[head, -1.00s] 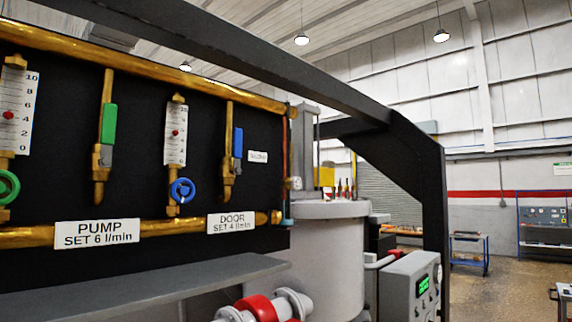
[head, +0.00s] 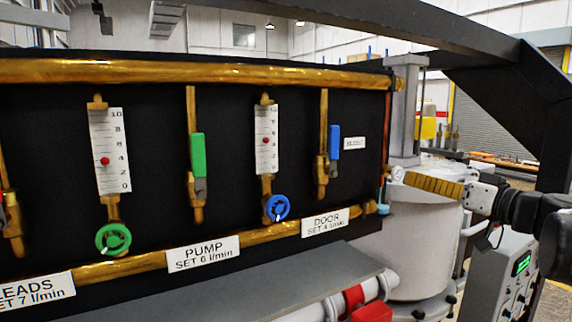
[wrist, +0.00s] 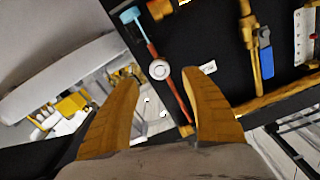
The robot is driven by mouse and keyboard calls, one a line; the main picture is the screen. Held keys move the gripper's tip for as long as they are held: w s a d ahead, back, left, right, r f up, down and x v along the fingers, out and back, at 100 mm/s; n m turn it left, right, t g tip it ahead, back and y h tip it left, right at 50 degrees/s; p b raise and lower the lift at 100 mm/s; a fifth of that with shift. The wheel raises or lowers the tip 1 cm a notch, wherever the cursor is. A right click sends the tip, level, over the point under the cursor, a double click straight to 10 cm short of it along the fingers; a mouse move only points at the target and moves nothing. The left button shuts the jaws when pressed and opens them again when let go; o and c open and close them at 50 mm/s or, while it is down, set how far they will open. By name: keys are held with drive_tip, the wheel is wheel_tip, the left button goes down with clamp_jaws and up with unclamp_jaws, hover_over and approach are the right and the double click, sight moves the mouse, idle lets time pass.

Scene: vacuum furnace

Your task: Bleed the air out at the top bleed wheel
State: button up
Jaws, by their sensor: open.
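My gripper (head: 409,178) enters the head view from the right, its yellow ribbed fingers pointing left at the panel's right end. In the wrist view my gripper (wrist: 166,76) is open and nothing shows held. The tube runs between a light-blue end (wrist: 131,14) and the brass pipe. In the head view the small label (head: 354,143) seems to read BLEED. I cannot clearly make out the top bleed wheel in either view.
The black panel (head: 150,165) carries flow gauges, a green wheel (head: 113,239), a blue wheel (head: 277,207) and lever valves between upper (head: 200,72) and lower brass pipes. A grey shelf (head: 250,290) juts out below. A dark frame beam (head: 430,28) crosses overhead; the grey furnace vessel (head: 420,240) stands right.

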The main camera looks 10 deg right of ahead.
sight(399, 175)
drive_tip(key=p+x, duration=0.1)
drive_tip(key=x, duration=0.6)
drive_tip(key=shift+f, duration=0.1)
drive_tip(key=shift+c, duration=0.4)
drive_tip(key=c, duration=1.1)
